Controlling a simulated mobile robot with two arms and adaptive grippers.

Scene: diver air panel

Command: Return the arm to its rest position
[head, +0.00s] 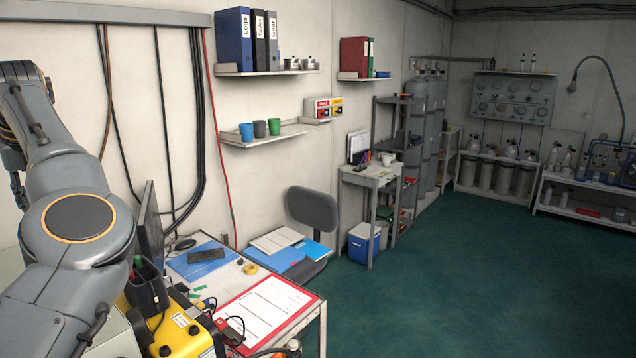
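My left arm (70,258) fills the left side of the head view. A large round joint with a dark cap faces me, and grey links rise from it to the upper left edge. The arm is raised beside the desk and covers part of it. I cannot make out the fingers of my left gripper. My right arm and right gripper do not show.
A desk (313,312) holds a yellow case (182,335), a monitor (150,225), a red clipboard (268,311) and blue folders. A chair (312,208) stands behind it. Wall shelves (268,137) hang above. The green floor (460,280) at right is clear.

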